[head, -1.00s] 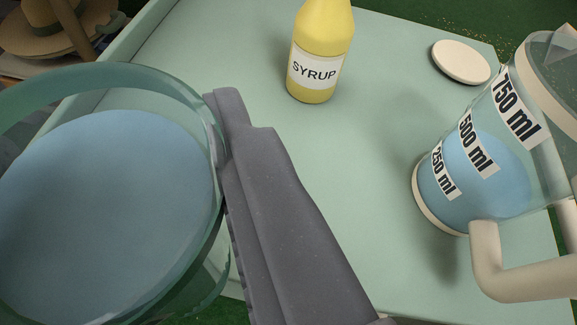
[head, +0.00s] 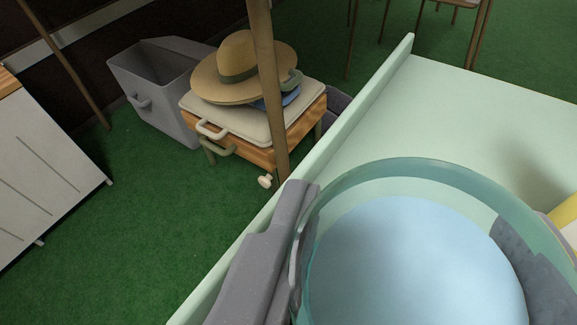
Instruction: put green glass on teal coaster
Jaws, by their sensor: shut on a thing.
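The green glass (head: 425,172) is see-through with a green tint and holds pale blue liquid. It fills the lower right of the head view, very close. My gripper (head: 402,212) is shut on it, one grey finger on its left side and the other seen through the glass at right. The glass looks near upright over or beside the pale green table (head: 480,105); its base is out of the picture, so I cannot tell its height. No teal coaster shows in this view.
A raised lip (head: 350,115) runs along the table's left edge. A yellow bottle (head: 566,214) is cut off at right. Beyond the edge are a wooden post (head: 266,80), a straw hat (head: 237,58) on a small chest (head: 235,118), a grey bin (head: 165,95) and a white cabinet (head: 40,165).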

